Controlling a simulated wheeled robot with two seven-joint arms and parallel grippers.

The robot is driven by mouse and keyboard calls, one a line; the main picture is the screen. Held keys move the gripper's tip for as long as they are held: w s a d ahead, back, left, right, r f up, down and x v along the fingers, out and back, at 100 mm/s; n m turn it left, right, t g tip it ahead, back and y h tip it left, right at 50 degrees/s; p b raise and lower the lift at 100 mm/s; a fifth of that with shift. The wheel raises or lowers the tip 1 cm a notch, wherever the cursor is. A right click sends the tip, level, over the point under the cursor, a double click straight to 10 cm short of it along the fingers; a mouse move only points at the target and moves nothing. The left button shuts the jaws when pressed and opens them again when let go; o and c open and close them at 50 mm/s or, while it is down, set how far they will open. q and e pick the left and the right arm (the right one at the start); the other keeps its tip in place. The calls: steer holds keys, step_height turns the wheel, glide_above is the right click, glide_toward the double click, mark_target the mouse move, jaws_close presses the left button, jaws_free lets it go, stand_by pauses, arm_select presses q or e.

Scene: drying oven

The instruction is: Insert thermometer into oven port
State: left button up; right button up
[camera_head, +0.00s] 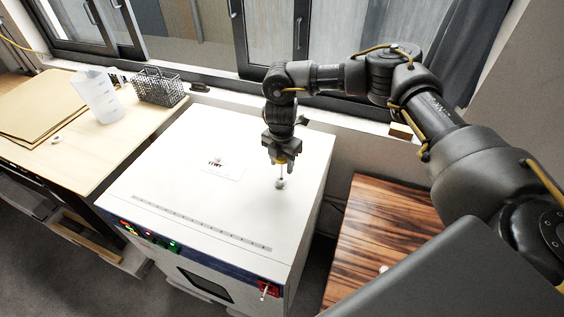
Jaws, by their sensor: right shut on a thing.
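My right gripper (281,160) points down above the right part of the white oven's (170,183) top. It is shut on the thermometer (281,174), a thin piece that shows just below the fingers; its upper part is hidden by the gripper. A small grey round piece (281,184) shows at its lower end; I cannot tell whether it is part of the thermometer or sits on the oven top. A white label (222,170) with dark lettering lies left of the gripper, with a small round fitting at its upper edge, possibly the port. My left gripper is out of view.
A slotted strip (200,222) runs along the oven's front top edge, above lit buttons and a red switch (268,288). A wooden table (385,220) stands right. A left bench holds a beaker (98,97), wire basket (158,88) and cardboard (40,105).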

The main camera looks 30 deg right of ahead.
mark_target(282, 179)
steer(key=shift+r, duration=0.4)
steer(key=shift+p, duration=0.6)
stand_by(1.2)
steer(key=shift+f+b, duration=2.6)
steer(key=shift+f, duration=1.6)
steer(key=o, duration=1.1)
steer(key=shift+c, duration=0.2)
step_height(282, 179, up, 10)
steer(key=shift+b, duration=0.9)
steer(key=shift+r, duration=0.4)
steer(key=shift+d, duration=0.1)
